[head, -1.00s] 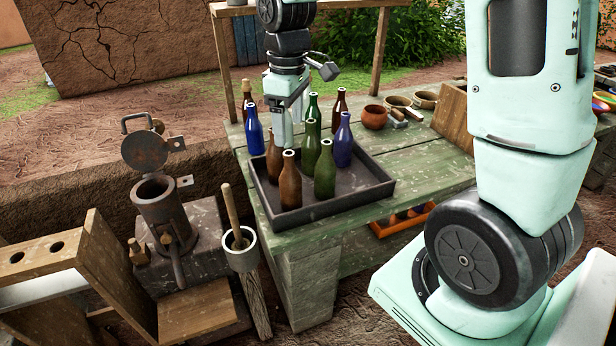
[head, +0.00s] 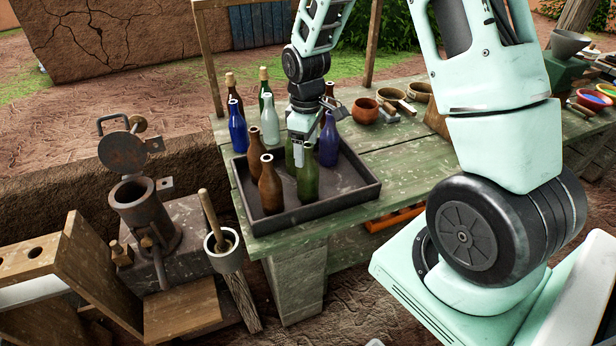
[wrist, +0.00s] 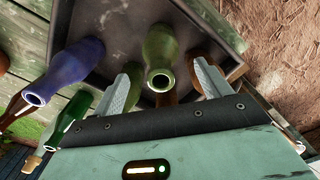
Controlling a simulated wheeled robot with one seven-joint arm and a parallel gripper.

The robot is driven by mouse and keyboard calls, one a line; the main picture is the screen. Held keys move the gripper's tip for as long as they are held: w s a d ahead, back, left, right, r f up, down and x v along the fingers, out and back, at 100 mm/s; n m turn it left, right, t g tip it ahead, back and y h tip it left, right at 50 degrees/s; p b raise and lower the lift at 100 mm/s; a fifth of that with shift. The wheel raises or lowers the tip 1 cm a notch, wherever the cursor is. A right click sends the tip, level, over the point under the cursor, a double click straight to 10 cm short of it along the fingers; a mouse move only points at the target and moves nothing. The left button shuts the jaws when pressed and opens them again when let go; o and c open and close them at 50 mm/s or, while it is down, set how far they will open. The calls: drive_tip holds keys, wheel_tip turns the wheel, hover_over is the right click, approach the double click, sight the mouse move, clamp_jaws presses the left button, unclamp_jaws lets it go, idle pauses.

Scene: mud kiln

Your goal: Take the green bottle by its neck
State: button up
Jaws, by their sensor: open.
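A green bottle (head: 307,182) stands upright at the front of the dark tray (head: 345,202). My gripper (head: 298,158) points down beside its top in the head view. In the wrist view, a green bottle (wrist: 160,45), seemingly the same one, lies between the two spread fingers of my gripper (wrist: 167,68), its open mouth facing the camera. The fingers look apart from the glass; whether they are level with the neck is unclear. A second green bottle (head: 289,157) is partly hidden behind my gripper.
Brown bottles (head: 270,187) stand close on the left and a blue bottle (head: 329,142) on the right. A pale bottle (head: 270,124) and another blue bottle (head: 237,126) stand farther back. The tray's right side is bare. A clay pot (head: 364,110) sits on the table beyond.

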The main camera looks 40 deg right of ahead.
sight(307, 160)
drive_tip(key=f, duration=0.2)
drive_tip(key=f+p, duration=0.1)
drive_tip(key=shift+s+f, duration=0.25)
drive_tip(key=shift+f, duration=0.7)
drive_tip(key=shift+c, duration=0.3)
drive_tip(key=c, duration=1)
drive_tip(key=shift+w, duration=0.1)
drive_tip(key=shift+c, duration=0.2)
drive_tip(key=shift+r, duration=0.15)
